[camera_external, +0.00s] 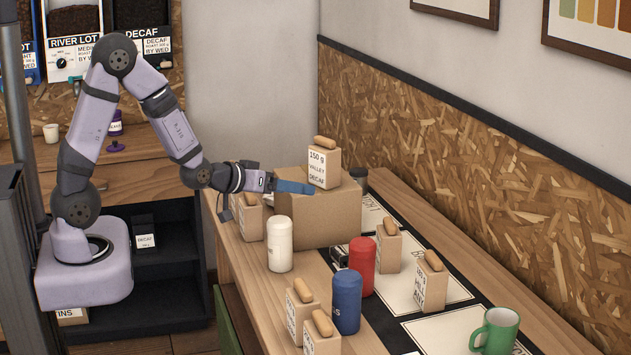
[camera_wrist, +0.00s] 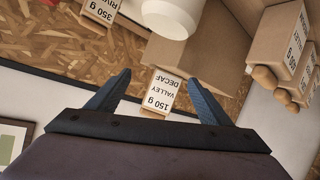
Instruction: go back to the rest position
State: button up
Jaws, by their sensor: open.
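My gripper (camera_external: 295,187) reaches out level beside the large cardboard box (camera_external: 290,205), with its blue fingers pointing right. A small bag labelled 150 g Valley Decaf (camera_external: 323,168) stands upright on top of that box, just past the fingertips, with a tan roll-shaped top. In the wrist view my gripper (camera_wrist: 157,80) has its two fingers spread apart. The same bag (camera_wrist: 158,98) shows upside down between them, with clear space on both sides. The gripper is empty. How far the fingertips are from the bag is hard to tell.
White (camera_external: 279,245), red (camera_external: 361,266) and blue (camera_external: 346,302) canisters stand on the wooden table among several labelled bags. A green mug (camera_external: 496,331) is at the front right. A chipboard wall (camera_external: 480,170) bounds the right. Open air lies above the table.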

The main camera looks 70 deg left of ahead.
aim_at(274, 222)
jog(key=s+d+g, duration=0.1)
jog(key=s+d+f+g+h, duration=0.1)
jog(key=s+d, duration=0.1)
jog(key=s+d+f+h, duration=0.1)
jog(key=shift+s+d+f+n+g+p, duration=0.25)
jog(key=shift+s+n+g+p, duration=0.05)
jog(key=shift+s+g, duration=0.1)
jog(key=s+d+f+m+g+h+b, duration=0.1)
jog(key=s+d+f+m+g, duration=0.1)
jog(key=s, duration=0.4)
jog(key=s+d+f+m+g+b, duration=0.1)
jog(key=s+d+f+m+g, duration=0.2)
jog(key=s, duration=0.4)
jog(key=s+d+f+m+g+h+b, duration=0.1)
jog(key=s+d+f+m+g+b, duration=0.1)
jog(key=s+d+g, duration=0.2)
jog(key=s, duration=0.3)
jog(key=shift+d+f+g+h, duration=0.15)
jog(key=shift+f+g+h, duration=0.15)
jog(key=shift+f, duration=0.1)
jog(key=shift+o, duration=0.6)
jog(key=shift+s+m, duration=0.3)
jog(key=shift+s, duration=0.2)
jog(key=shift+w, duration=0.1)
